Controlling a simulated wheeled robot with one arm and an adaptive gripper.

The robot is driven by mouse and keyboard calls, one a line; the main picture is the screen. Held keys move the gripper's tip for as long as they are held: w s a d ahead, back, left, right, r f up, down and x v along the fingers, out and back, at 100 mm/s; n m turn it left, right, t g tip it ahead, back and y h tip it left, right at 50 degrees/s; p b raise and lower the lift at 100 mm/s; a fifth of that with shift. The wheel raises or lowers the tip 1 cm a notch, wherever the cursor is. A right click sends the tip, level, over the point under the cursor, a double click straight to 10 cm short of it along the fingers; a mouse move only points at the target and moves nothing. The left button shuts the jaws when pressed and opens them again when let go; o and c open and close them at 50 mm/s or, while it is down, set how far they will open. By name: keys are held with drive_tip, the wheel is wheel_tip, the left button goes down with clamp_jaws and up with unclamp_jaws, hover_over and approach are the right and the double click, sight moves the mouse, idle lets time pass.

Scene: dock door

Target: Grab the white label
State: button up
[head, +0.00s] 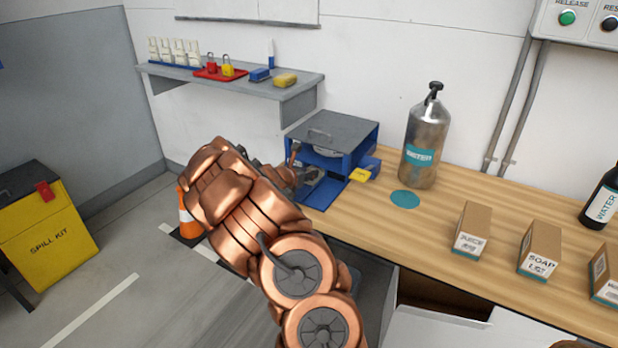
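A blue box-shaped device with a grey lid (333,129) stands at the left end of the wooden bench. It looks like a label printer, and a pale round thing (327,151) shows in its open front. I cannot make out a separate white label there; my arm covers part of the front. A yellow tab (361,175) sticks out at its right side. My copper arm reaches up from the bottom, and my gripper (296,172) is at the left front of the device. Its fingers are mostly hidden, so I cannot tell whether they are open or hold anything.
A steel bottle (422,143) stands right of the device, behind a teal disc (405,199). Small cartons (472,229) and a dark water bottle (602,200) are further right. A wall shelf (230,82) hangs above left. An orange cone (187,222) and yellow spill kit (47,240) stand left.

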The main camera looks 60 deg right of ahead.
clamp_jaws()
drive_tip(key=shift+r, duration=0.1)
